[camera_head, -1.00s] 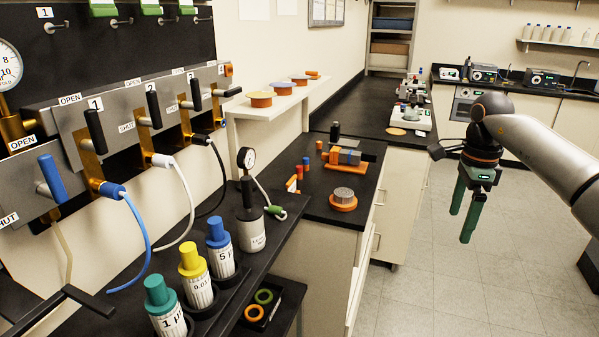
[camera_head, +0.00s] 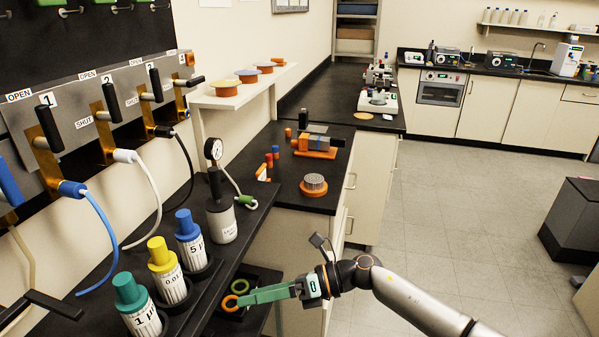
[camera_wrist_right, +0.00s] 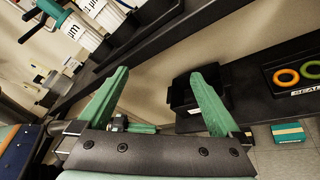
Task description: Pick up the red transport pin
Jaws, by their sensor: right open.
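Small upright pegs stand on the far black bench in the head view. I cannot tell for sure which is the red transport pin. My right gripper (camera_head: 240,299) is well short of these pegs, low by the near bench, with its green fingers pointing left over the tray of rings. In the right wrist view, its fingers (camera_wrist_right: 160,75) are spread apart with nothing between them. No red pin shows there. My left gripper is out of view.
A black bin (camera_wrist_right: 183,95) shows in the wrist view.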

